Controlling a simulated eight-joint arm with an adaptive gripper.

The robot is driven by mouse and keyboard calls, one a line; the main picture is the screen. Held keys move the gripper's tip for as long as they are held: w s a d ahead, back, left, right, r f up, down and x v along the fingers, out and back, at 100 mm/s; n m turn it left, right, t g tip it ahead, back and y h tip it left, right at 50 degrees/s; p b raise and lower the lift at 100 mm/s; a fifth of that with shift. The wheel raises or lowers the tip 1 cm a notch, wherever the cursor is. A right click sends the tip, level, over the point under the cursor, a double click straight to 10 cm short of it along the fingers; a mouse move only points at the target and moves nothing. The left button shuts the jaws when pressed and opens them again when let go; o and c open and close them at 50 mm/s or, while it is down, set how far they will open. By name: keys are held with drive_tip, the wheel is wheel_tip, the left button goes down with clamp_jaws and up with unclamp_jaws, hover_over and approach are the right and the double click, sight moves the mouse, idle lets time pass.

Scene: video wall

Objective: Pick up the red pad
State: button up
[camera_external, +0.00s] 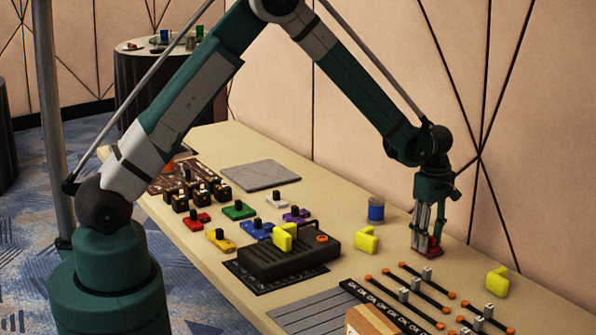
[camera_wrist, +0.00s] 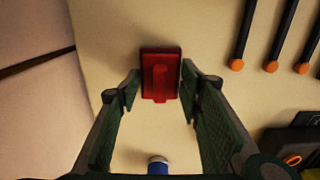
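A red pad (camera_wrist: 161,62) with a raised red ridge lies on the table in the wrist view, between and slightly beyond my fingertips. In the external view the red pad (camera_external: 435,252) sits right under my gripper (camera_external: 425,243), partly hidden by the fingers. My gripper also shows in the wrist view (camera_wrist: 160,84), with its fingers spread either side of the pad. It is open and holds nothing. The right fingertip is very near the pad's edge; whether it touches is unclear. Another red piece (camera_external: 196,221) with a black knob lies farther left on the table.
A blue-banded cylinder (camera_external: 376,210) and a yellow block (camera_external: 367,240) stand left of my gripper. Black rods with orange ends (camera_external: 423,288) lie in front. Another yellow block (camera_external: 497,281) is to the right. A black box (camera_external: 290,257) and coloured knobbed pieces stand left.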

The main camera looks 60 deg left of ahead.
drive_tip(key=c, duration=0.5)
drive_tip(key=shift+r, duration=0.1)
drive_tip(key=shift+r+p, duration=0.8)
drive_tip(key=shift+r, duration=4.1)
